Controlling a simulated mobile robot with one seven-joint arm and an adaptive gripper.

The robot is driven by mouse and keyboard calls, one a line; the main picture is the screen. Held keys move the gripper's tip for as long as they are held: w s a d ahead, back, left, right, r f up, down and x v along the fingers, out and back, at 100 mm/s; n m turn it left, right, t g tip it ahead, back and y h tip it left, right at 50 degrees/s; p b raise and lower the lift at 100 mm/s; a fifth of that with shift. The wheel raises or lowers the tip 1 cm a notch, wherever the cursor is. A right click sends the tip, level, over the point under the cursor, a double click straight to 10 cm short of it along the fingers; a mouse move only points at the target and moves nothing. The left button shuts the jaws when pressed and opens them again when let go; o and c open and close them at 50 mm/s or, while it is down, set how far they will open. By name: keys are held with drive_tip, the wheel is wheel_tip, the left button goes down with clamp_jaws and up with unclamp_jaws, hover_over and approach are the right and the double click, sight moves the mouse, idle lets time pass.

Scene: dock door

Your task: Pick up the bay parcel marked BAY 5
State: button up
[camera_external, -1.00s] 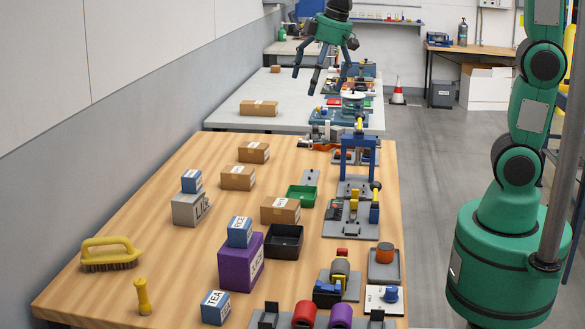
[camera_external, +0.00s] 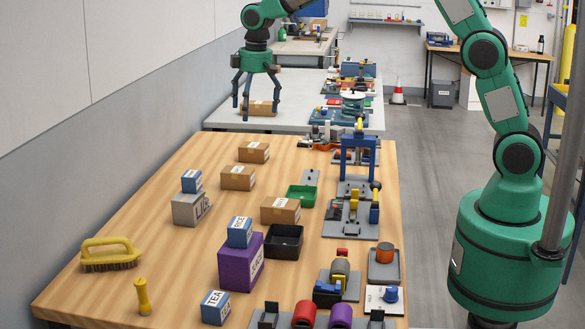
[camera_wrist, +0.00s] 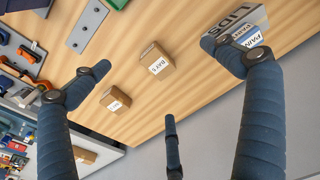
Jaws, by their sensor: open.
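Several brown cardboard parcels with white labels are in view. In the external view, three stand on the wooden table: a far one (camera_external: 253,152), a middle one (camera_external: 238,178) and a near one (camera_external: 280,210). Another parcel (camera_external: 258,108) is on the grey table, partly behind my fingers. The wrist view shows the middle parcel (camera_wrist: 157,66), the far one (camera_wrist: 115,100) and the grey-table one (camera_wrist: 85,155). Their labels seem to start with BAY, but I cannot read the numbers surely. My three-fingered gripper (camera_external: 257,107) is open, empty and raised; it also shows in the wrist view (camera_wrist: 160,85).
A grey LIDS box (camera_external: 187,209) with a blue box (camera_external: 192,181) on it stands left of the parcels. Fixtures line the right edge. The left wall (camera_external: 130,150) runs close alongside.

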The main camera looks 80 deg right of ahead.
drive_tip(key=g+p, duration=0.1)
hover_over(239, 168)
wheel_tip(239, 168, down, 11)
drive_tip(key=shift+f, duration=0.1)
drive_tip(key=shift+f+b, duration=0.6)
drive_tip(key=shift+f, duration=3.65)
drive_tip(key=shift+d+f+b, duration=0.1)
drive_tip(key=shift+f+b, duration=0.7)
drive_tip(key=shift+f, duration=1.75)
